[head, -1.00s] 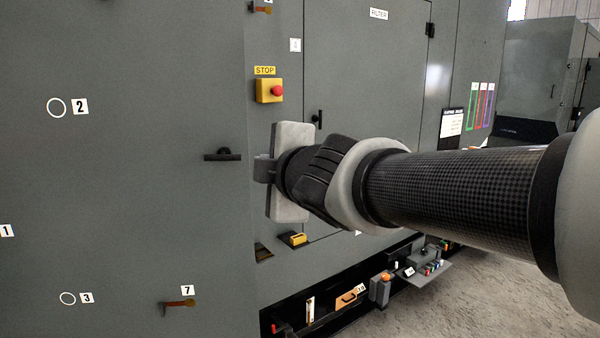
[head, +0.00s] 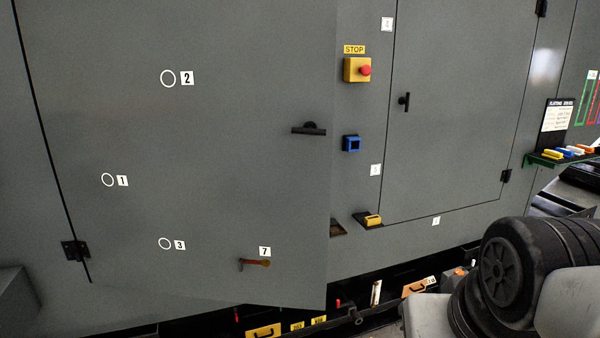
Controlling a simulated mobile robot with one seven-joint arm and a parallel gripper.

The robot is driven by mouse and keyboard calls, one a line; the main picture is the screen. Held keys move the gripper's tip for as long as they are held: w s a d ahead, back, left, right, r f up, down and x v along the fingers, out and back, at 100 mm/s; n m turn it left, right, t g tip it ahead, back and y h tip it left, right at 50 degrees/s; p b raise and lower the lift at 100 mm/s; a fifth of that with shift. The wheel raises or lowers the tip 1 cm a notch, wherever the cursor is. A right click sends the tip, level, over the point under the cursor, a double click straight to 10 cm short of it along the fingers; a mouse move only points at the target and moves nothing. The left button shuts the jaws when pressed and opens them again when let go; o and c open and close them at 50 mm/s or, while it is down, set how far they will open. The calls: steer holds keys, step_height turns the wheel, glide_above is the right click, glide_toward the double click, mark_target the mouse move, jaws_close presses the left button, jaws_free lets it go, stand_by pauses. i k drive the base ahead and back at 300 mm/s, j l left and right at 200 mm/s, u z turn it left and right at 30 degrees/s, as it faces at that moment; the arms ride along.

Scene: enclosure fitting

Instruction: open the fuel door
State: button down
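No label reading "fuel" is legible. A large grey door (head: 230,190) fills the left of the head view, with number tags 1, 2, 3 and 7 on it. Its hinge (head: 75,249) is at lower left and its black handle (head: 309,129) is near the right edge. The door's lower edge slopes out of line with the wall, so it looks swung outward from the enclosure. A second grey door (head: 450,120) to the right, with a small black latch (head: 404,101), looks shut. My gripper is out of view; only part of my arm shows at lower right.
Between the doors are a yellow box with a red stop button (head: 364,70), a blue square fitting (head: 352,143) and a yellow block on a small ledge (head: 368,220). A red-orange lever (head: 255,262) is on the large door. A green shelf (head: 560,157) juts out at right.

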mark_target(215, 164)
steer(key=i+l+u, duration=0.1)
steer(key=i+u, duration=0.15)
steer(key=u, duration=0.15)
steer(key=i+l+u, duration=0.15)
steer(key=u, duration=0.25)
steer(key=i+l+u, duration=0.25)
steer(key=u, duration=0.15)
steer(key=i+l+u, duration=0.1)
steer(key=l, duration=0.25)
steer(key=i+l+u, duration=0.1)
steer(key=i+l, duration=0.15)
steer(key=l, duration=0.15)
steer(key=i+l+u, duration=0.1)
steer(key=l, duration=0.75)
steer(key=i, duration=0.25)
